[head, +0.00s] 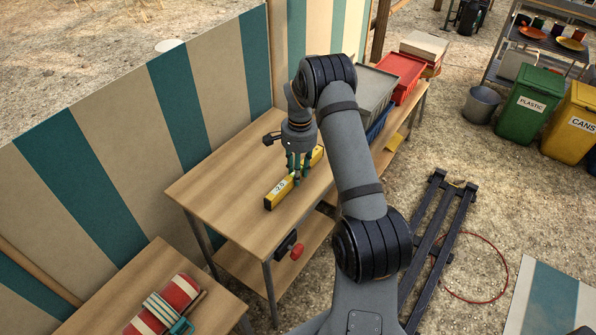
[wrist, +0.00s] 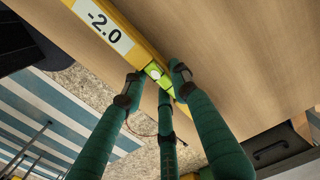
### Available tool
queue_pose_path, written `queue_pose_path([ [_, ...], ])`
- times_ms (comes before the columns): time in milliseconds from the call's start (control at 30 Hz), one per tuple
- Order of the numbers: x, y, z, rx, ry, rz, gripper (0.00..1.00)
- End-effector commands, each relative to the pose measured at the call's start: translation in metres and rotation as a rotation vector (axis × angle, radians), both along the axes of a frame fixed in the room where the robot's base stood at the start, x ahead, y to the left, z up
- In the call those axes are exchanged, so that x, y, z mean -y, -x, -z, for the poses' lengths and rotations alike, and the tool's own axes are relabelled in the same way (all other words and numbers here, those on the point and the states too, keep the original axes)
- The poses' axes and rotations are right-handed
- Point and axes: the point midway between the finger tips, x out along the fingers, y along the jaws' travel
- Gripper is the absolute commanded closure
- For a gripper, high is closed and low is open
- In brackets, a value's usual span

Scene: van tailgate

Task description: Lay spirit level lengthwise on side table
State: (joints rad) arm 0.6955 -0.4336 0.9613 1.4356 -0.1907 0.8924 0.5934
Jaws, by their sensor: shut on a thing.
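The yellow spirit level (head: 273,201) with a white "-2.0" label is over the wooden table (head: 215,185), slanting from lower left to upper right in the head view. My gripper (head: 296,176) points down and is shut on the level near its middle. In the wrist view the level (wrist: 125,46) runs between my green fingers (wrist: 160,85), with its bright green vial beside the fingertips. The tabletop (wrist: 230,60) is close behind it. I cannot tell whether the level touches the top. Its far part is partly hidden by my gripper.
A grey bin (head: 368,90) and a red bin (head: 402,72) stand to the right, behind my arm. A second wooden table (head: 122,285) at lower left holds a rolled striped cloth (head: 165,308). A striped canvas wall (head: 100,120) borders the left. The first table's left part is clear.

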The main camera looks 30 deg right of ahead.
Motion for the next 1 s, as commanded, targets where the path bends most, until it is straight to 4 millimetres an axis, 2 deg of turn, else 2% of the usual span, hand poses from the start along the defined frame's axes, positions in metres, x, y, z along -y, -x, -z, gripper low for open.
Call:
queue_pose_path([
  [633, -0.0003, -0.0005, 0.0042, 0.001, 0.000, -0.001, 1.00],
  [667, -0.0003, -0.0005, 0.0039, 0.001, 0.000, -0.001, 0.72],
  [1000, -0.0002, -0.0003, 0.0036, 0.000, 0.000, 0.000, 0.52],
])
